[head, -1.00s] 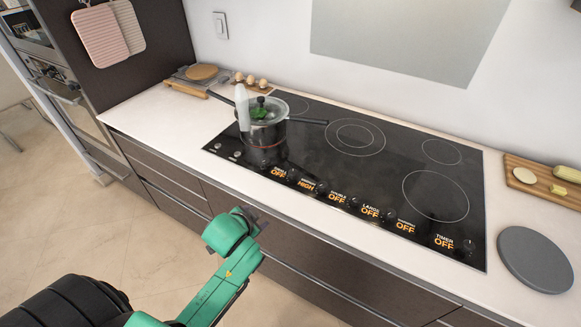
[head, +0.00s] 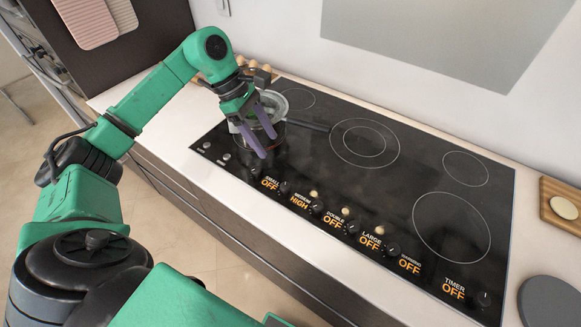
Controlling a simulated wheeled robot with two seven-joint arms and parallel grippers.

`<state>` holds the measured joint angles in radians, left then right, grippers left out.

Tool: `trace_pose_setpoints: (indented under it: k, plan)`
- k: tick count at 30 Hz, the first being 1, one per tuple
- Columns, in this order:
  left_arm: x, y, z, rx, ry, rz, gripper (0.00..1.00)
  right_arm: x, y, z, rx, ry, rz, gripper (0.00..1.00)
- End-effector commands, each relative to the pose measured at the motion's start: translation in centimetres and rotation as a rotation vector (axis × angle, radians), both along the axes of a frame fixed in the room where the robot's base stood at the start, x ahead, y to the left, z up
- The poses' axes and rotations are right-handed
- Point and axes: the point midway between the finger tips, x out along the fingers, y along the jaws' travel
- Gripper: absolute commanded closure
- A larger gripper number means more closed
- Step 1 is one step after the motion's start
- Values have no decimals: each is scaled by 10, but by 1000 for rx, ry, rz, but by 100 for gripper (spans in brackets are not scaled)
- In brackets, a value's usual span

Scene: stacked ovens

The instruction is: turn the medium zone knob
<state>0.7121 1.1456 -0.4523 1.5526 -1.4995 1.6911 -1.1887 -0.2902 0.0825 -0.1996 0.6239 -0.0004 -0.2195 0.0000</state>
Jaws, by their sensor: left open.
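The medium zone knob (head: 316,206) is a small dark knob on the front strip of the black cooktop (head: 402,169). It appears to be the one just right of the orange label reading MEDIUM HIGH (head: 300,201). My left gripper (head: 267,146) reaches in from the left with two purple fingers, open and apart. Its fingertips are above the cooktop, up and left of the knob, in front of the pot, and do not touch the knob. My right gripper is not in view.
A lidded pot (head: 299,99) stands at the cooktop's left rear, partly hidden by my gripper; its handle (head: 308,125) points right. Other knobs stand in the same row, labelled OFF. A grey round plate (head: 551,302) and a wooden board (head: 556,205) lie at right.

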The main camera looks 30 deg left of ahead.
Motion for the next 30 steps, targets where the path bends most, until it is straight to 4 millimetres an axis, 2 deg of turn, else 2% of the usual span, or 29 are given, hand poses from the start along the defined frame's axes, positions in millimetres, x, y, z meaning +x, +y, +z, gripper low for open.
trace_pose_setpoints:
  k: [2, 5, 11, 15, 19, 24, 30]
  plan:
    - [-5, 10, -2, 40, 22, -11, 35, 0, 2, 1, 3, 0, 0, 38]
    - [-6, 6, -14, 43, 29, -15, 35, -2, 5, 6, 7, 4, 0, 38]
    - [-5, -15, -58, 37, 30, -15, 35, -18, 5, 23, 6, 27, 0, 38]
    - [-3, -31, -92, 35, 29, -14, 35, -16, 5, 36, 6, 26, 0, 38]
    - [-1, -40, -118, 35, 26, -13, 35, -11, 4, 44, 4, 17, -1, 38]
    - [-1, -46, -133, 36, 24, -13, 35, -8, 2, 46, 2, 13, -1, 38]
    - [-1, -46, -135, 37, 23, -12, 35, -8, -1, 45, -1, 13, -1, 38]
